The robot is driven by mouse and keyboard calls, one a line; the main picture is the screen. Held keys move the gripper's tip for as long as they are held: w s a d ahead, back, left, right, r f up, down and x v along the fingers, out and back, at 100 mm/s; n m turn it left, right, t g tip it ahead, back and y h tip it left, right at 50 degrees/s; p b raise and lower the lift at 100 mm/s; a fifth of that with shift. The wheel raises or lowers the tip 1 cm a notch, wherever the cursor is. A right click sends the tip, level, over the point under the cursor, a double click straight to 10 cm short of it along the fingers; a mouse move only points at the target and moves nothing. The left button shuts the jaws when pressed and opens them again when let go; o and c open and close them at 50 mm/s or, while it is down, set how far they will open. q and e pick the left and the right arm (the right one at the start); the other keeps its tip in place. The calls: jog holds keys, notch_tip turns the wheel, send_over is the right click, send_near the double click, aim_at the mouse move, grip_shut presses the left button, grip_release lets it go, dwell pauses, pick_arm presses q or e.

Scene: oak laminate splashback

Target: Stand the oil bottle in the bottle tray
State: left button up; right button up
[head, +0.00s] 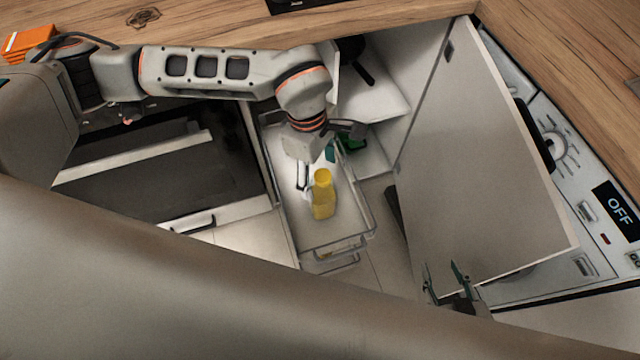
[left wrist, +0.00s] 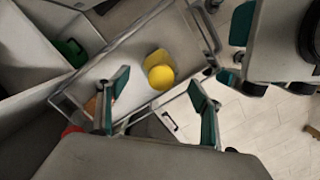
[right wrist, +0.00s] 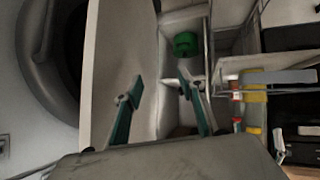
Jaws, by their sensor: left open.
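The yellow bottle (head: 322,196), taken here as the oil bottle, stands upright in the pull-out wire-railed bottle tray (head: 341,233). In the left wrist view I see its round yellow cap (left wrist: 161,77) from above, and its side shows in the right wrist view (right wrist: 254,108). My left gripper (head: 316,168) is right by the bottle in the tray; its fingers are open and spread to either side of the cap in its own wrist view, with no grip on it. My right gripper (head: 447,277) is open and empty, near the lower edge of the cabinet door.
The open cabinet door (head: 480,170) stands right of the tray. A green object (right wrist: 186,44) is in the cabinet beside the tray. A small red and white item (right wrist: 237,96) shows beside the bottle.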

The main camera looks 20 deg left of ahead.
pick_arm(q)
jog(key=r, duration=0.3)
jog(key=shift+w+a, duration=0.1)
jog(key=shift+a, duration=0.1)
jog(key=shift+a+r+p, duration=0.1)
jog(key=shift+r+p, duration=0.2)
jog(key=shift+r, duration=0.35)
pick_arm(e)
jog(key=shift+s+f, duration=0.25)
jog(key=shift+s, duration=0.25)
jog(key=shift+w+d+r, duration=0.1)
jog(key=shift+w, duration=0.15)
